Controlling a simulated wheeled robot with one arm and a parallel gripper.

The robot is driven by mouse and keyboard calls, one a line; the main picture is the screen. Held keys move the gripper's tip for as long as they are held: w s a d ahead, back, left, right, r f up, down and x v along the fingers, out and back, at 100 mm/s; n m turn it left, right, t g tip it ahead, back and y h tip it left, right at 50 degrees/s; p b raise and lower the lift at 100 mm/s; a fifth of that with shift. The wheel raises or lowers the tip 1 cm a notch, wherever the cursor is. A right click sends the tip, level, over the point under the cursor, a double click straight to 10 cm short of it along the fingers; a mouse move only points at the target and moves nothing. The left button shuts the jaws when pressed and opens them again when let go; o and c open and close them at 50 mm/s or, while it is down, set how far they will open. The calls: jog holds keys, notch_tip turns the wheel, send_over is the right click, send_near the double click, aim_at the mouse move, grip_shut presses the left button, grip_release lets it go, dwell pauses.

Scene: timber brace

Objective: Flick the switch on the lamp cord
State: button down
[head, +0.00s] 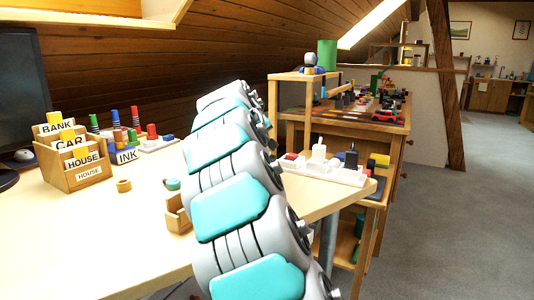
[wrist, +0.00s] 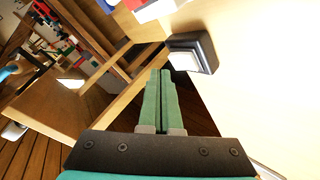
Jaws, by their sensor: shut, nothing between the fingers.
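In the wrist view my gripper (wrist: 162,72) has its two green fingers pressed together with nothing between them. Just beyond the fingertips, slightly to the right, is a dark square block with a pale top (wrist: 192,54). It looks like a switch, but I cannot be sure it is the lamp cord's. The fingertips appear close to its lower left side; I cannot tell whether they touch it. No lamp or cord is clearly visible. In the head view my arm covers the middle of the desk and hides the gripper and that block.
The pale desk (head: 110,230) bears a wooden card holder (head: 75,165) and rolls of tape at left. A white power strip (head: 335,173) with plugs lies near its right edge. A wooden shelf unit (wrist: 60,100) shows left of the fingers. Carpet is open at right.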

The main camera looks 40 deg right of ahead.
jog(key=shift+d+f, duration=0.1)
jog(key=shift+f, duration=0.6)
dwell(0.7)
dwell(0.4)
jog(key=shift+r+p, duration=0.35)
jog(key=shift+r, duration=0.4)
jog(key=shift+s+a+r+p, duration=0.1)
jog(key=shift+a+r+p, duration=0.1)
jog(key=shift+r+p, duration=0.8)
jog(key=shift+a+r+p, duration=0.2)
jog(key=shift+r+p, duration=0.15)
jog(key=shift+r, duration=1.15)
